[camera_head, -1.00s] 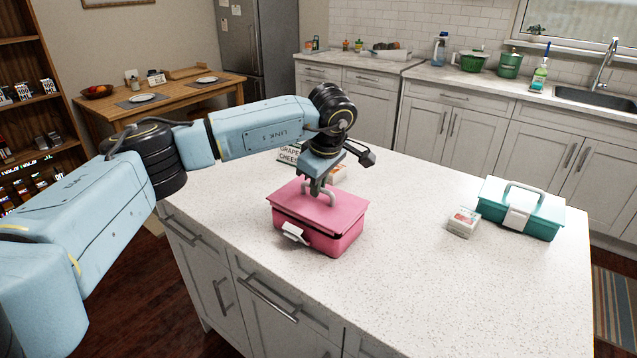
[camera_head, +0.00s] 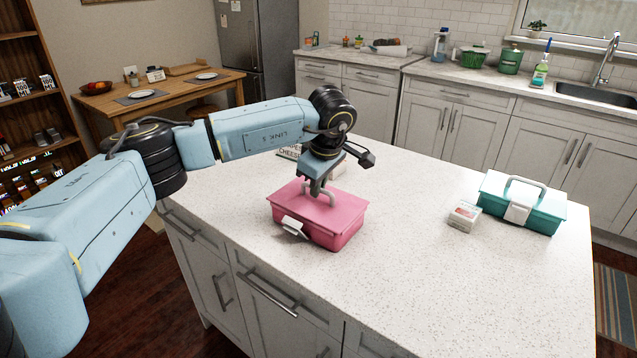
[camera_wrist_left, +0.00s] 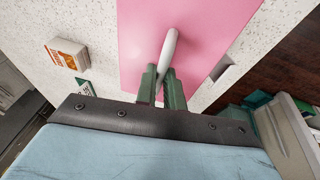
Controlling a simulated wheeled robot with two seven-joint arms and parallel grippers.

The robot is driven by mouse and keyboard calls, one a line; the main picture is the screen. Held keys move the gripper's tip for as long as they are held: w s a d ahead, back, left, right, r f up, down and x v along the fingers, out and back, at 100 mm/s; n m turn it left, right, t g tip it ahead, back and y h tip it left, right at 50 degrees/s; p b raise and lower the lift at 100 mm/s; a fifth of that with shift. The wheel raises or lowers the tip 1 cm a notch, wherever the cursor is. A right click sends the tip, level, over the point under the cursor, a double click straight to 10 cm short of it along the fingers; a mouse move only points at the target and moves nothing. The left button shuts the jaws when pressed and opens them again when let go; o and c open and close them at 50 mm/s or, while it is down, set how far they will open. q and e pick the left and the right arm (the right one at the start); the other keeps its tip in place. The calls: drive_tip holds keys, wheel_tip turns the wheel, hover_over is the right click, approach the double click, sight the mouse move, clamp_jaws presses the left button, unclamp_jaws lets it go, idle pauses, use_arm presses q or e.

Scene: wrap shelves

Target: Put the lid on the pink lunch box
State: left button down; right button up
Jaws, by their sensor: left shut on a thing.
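The pink lunch box (camera_head: 318,228) stands upright near the left edge of the white counter. Its pink lid (camera_head: 300,203) sits on top, and I see no clear gap between lid and box now. A white latch (camera_head: 293,227) hangs at its front. My left gripper (camera_head: 322,186) is above the lid, shut on its white handle. In the left wrist view the green fingers of my left gripper (camera_wrist_left: 163,88) close around the handle (camera_wrist_left: 169,47), with the pink lid (camera_wrist_left: 205,30) below. My right gripper is not in view.
A teal lunch box (camera_head: 538,214) with a white handle stands at the right of the counter, beside a small white carton (camera_head: 464,215). Another small carton (camera_wrist_left: 68,54) and a labelled pack lie behind the pink box. The counter's front middle (camera_head: 420,280) is clear.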

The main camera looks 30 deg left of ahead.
use_arm(q)
drive_tip(key=shift+f, duration=0.3)
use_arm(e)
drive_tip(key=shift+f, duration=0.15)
use_arm(q)
drive_tip(key=c, duration=1.4)
unclamp_jaws()
drive_tip(key=shift+c, duration=0.2)
drive_tip(key=v, duration=1.3)
drive_tip(key=shift+r+p, duration=0.25)
drive_tip(key=shift+p, duration=0.1)
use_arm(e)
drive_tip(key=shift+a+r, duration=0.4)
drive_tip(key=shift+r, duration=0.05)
use_arm(q)
drive_tip(key=shift+d+f, duration=0.1)
